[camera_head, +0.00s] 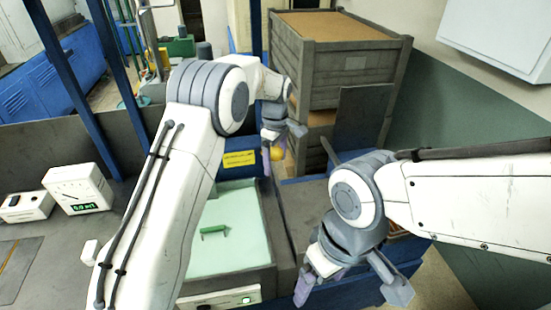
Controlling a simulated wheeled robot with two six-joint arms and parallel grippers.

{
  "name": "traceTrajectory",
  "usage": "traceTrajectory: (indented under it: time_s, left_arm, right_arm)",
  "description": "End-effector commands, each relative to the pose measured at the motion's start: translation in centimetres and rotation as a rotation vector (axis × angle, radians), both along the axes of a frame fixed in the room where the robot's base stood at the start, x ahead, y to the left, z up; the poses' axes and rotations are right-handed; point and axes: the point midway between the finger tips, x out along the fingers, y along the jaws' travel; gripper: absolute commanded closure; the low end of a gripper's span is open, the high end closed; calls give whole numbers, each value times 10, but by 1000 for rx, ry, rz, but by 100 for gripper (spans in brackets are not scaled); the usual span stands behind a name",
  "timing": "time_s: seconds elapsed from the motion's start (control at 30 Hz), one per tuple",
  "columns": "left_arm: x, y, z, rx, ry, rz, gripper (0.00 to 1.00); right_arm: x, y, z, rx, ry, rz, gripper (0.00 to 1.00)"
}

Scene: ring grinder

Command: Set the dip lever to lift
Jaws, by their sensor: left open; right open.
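A yellow rounded knob (277,154) shows at the far side of the bench, right of a yellow label (239,159). It looks like the dip lever's end, but its shaft and setting are hidden by my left gripper. My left gripper (273,152) points down right at the knob, fingers open; I cannot tell whether they touch it. My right gripper (350,287) is open and empty, pointing down at the front right, well apart from the knob.
A white meter (78,188) and a small control box (25,206) stand at left. Stacked grey crates (345,55) stand behind. Blue posts (68,75) rise at left.

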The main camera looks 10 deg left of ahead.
Motion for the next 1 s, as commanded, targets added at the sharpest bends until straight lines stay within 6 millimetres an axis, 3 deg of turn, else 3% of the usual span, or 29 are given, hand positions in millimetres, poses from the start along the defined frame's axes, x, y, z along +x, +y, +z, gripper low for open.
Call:
traceTrajectory:
  time_s: [0.4, 0.47, 0.63, 0.67, 1.0]
  left_arm:
    - [0, 0, -11, 0, -1, -1, 10]
    - [0, 0, -11, 0, -1, -1, 29]
    - [0, 0, -11, 0, -1, -1, 94]
    - [0, 0, -11, 0, 0, 0, 100]
    - [-3, 0, -17, 5, -10, 3, 100]
  right_arm:
    - [0, 0, 4, 0, 0, 0, 12]
    - [0, 0, 4, 0, 0, 0, 12]
    - [0, 0, 4, 0, 0, 0, 12]
    - [0, 0, 4, 0, 0, 0, 12]
    - [0, 0, -5, 0, 0, 0, 12]
